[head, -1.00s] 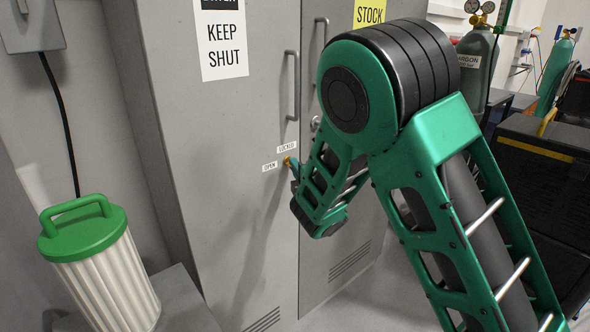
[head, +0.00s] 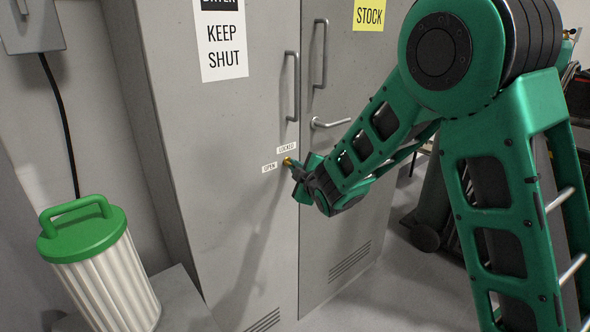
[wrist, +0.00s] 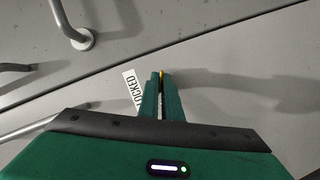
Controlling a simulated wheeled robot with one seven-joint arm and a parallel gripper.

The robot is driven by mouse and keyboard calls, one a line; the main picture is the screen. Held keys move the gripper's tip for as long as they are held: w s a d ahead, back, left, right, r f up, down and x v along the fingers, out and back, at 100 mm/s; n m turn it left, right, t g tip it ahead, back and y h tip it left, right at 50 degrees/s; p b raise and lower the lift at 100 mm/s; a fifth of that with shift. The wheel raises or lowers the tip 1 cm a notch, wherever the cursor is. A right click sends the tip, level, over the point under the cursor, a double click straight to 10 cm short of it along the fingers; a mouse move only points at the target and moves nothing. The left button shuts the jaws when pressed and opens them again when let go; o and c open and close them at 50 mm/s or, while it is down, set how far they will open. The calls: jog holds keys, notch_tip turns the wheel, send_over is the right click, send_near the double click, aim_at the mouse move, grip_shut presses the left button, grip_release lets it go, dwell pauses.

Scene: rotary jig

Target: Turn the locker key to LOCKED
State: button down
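The brass locker key (head: 287,162) sits in the grey locker door, beside two small labels. The OPEN label (head: 270,167) is to its left and the LOCKED label (head: 286,148) is just above it. My gripper (head: 291,164) is at the key, its fingers closed around it. In the wrist view, my gripper's fingers (wrist: 162,80) are nearly together with a yellow sliver of the key (wrist: 161,73) between the tips. The LOCKED label (wrist: 132,89) shows just left of the fingers there. The fingers hide most of the key, so I cannot tell which way it points.
A vertical handle (head: 292,86) is on the same door above the key. The neighbouring door has a vertical handle (head: 320,53) and a lever handle (head: 330,123). A white ribbed canister with a green lid (head: 82,229) stands at the lower left.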

jog(key=m+g+y, duration=0.1)
jog(key=m, duration=0.2)
jog(key=m+g+y, duration=0.1)
jog(key=m+g, duration=0.1)
jog(key=m, duration=0.1)
jog(key=m+g+y, duration=0.1)
jog(key=m, duration=0.1)
jog(key=shift+w+d+r+m+g, duration=0.1)
jog(key=shift+w+d+m+g, duration=0.1)
jog(key=shift+d+m+g, duration=0.15)
dwell(0.8)
jog(key=c, duration=2)
grip_release()
jog(key=shift+r, duration=0.1)
jog(key=v, duration=1)
jog(key=shift+s+d, duration=0.2)
jog(key=shift+d, duration=0.15)
